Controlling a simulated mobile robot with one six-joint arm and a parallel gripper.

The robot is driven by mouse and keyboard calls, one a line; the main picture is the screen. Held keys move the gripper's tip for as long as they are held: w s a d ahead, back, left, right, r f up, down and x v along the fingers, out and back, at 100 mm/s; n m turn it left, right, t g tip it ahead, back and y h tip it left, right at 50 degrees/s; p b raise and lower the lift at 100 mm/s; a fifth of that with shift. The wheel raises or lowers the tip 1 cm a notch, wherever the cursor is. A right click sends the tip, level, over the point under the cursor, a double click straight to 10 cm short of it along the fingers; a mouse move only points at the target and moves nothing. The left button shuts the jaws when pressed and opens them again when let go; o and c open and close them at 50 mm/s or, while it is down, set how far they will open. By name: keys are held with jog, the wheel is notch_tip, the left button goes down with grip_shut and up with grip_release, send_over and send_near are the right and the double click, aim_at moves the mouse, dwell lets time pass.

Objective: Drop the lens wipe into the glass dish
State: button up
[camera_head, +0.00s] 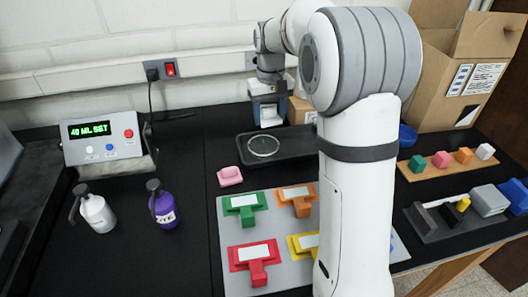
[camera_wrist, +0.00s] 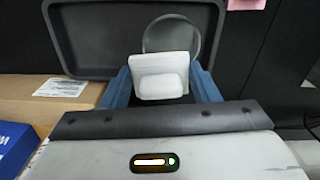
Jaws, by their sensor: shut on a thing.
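My gripper (camera_head: 268,122) is shut on the lens wipe, a small white block-like piece that shows between the blue fingers in the wrist view (camera_wrist: 160,76). It also shows as a white patch in the head view (camera_head: 271,118). The clear round glass dish (camera_head: 263,146) sits in a dark tray (camera_head: 246,160). In the wrist view the dish (camera_wrist: 172,30) is partly hidden behind the wipe. In the head view the wipe is at the dish's far side, apart from it; I cannot tell its exact height.
A grey board (camera_head: 231,230) with coloured T-shaped pieces is in front. Purple (camera_head: 163,205) and white (camera_head: 96,210) bottles stand left, near a control box (camera_head: 108,140). A cardboard box (camera_head: 465,75) stands right.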

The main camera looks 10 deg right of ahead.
aim_at(270, 119)
notch_tip(270, 119, down, 3)
jog(key=shift+f+b, duration=0.15)
jog(key=shift+b, duration=0.75)
jog(key=shift+s, duration=0.1)
jog(key=o, duration=1)
jog(key=shift+o, duration=0.2)
notch_tip(270, 119, up, 8)
